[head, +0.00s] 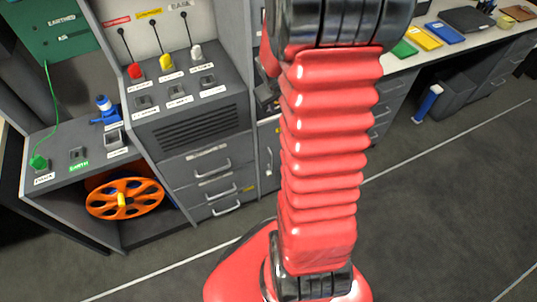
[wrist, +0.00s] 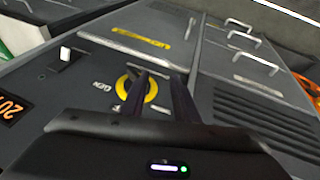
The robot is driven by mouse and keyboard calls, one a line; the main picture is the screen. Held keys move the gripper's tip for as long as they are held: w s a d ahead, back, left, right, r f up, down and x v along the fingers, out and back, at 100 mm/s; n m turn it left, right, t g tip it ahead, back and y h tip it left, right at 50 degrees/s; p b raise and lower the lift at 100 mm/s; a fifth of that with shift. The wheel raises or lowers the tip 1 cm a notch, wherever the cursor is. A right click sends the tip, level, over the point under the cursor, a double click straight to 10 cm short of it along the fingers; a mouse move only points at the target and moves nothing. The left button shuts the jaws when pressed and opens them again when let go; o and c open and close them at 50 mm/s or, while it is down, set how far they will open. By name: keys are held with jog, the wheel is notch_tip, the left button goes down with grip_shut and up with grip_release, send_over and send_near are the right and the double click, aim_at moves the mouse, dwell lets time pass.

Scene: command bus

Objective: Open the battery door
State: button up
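A grey cabinet door (wrist: 118,58) with a yellow label (wrist: 140,40) fills the upper middle of the wrist view. The label is too blurred to read, so I cannot be sure it is the battery door. A slim handle (wrist: 192,28) stands at the door's right edge. My gripper (wrist: 158,76) is in the wrist view, its two dark fingers apart with nothing between them. The fingers overlap a yellow-ringed knob (wrist: 124,84) on the panel, short of the handle. In the head view a narrow door (head: 268,150) shows beside my arm, which hides part of it.
Drawers with bar handles (wrist: 256,68) lie right of the door in the wrist view. A switch (wrist: 65,54) and a lit display (wrist: 10,108) are at left. In the head view, an orange reel (head: 140,198) sits in an open bay, and the floor in front is clear.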

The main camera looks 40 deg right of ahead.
jog(key=s+d+f+t, duration=0.15)
jog(key=d+f, duration=0.35)
jog(key=f, duration=0.5)
jog(key=s+d+f+n+y, duration=0.1)
jog(key=s+d+f, duration=0.25)
jog(key=f, duration=0.65)
jog(key=s+d+f+t, duration=0.15)
jog(key=d+f, duration=0.35)
jog(key=f, duration=0.5)
jog(key=s+a+f+n+t+y, duration=0.1)
jog(key=a+f+t+y, duration=0.1)
jog(key=a+f+t, duration=0.55)
jog(key=s+a+f+m+t, duration=0.1)
jog(key=s+a+t, duration=0.3)
jog(key=a, duration=0.3)
jog(key=shift+s+f+h, duration=0.3)
jog(key=shift+s+h, duration=0.1)
jog(key=shift+s, duration=0.15)
jog(key=shift+w, duration=0.15)
jog(key=w+d, duration=0.1)
jog(key=w, duration=1.2)
jog(key=shift+w, duration=0.25)
